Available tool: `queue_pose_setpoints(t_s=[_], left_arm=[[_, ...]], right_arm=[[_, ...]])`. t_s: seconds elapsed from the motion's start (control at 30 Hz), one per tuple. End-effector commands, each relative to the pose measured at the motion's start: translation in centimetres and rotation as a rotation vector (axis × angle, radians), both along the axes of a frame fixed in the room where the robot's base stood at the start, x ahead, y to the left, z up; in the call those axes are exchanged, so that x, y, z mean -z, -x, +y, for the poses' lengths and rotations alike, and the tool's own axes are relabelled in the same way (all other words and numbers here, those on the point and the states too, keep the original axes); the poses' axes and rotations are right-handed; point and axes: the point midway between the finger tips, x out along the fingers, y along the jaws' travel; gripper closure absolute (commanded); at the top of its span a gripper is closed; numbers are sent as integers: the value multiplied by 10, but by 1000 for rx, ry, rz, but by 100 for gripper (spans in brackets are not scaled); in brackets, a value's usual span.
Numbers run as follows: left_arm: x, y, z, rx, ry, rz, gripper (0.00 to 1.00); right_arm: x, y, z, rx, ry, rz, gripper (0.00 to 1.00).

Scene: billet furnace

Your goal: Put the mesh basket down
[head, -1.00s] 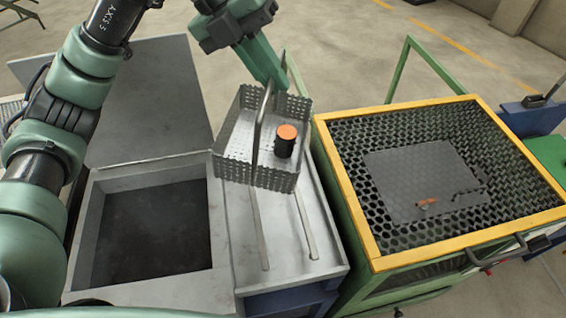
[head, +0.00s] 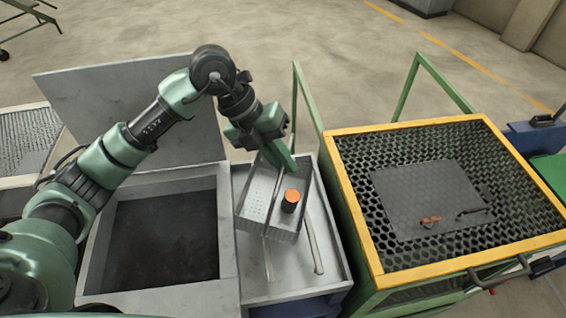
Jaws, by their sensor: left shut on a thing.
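The mesh basket (head: 257,198) is a grey perforated metal box with a bar handle. It is over the grey metal tray (head: 330,278) with two rails, right of the open pit. A dark cylinder with an orange top (head: 290,200) stands inside the basket. My left gripper (head: 284,163) reaches in from above and is shut on the basket, at its far side by the handle. The grip point is partly hidden by the green fingers. I cannot tell whether the basket's bottom touches the rails. My right gripper is not in view.
An open dark pit (head: 165,240) with a raised lid (head: 130,110) is at the left. A yellow-rimmed mesh cart (head: 355,212) stands close on the right, with a plate and small orange and dark items inside. The tray's front part is clear.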

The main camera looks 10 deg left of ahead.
Motion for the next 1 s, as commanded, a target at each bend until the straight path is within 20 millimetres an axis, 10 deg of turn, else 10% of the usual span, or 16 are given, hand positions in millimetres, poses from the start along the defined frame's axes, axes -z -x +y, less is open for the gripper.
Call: queue_pose_setpoints(t_s=[0.3,0.4,1.0], left_arm=[[15,0,0,1,1,-3,100],[17,0,1,0,-3,1,69],[-15,-2,20,-2,-2,-8,69]], right_arm=[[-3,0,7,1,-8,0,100],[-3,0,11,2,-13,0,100],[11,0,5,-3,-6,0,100]])
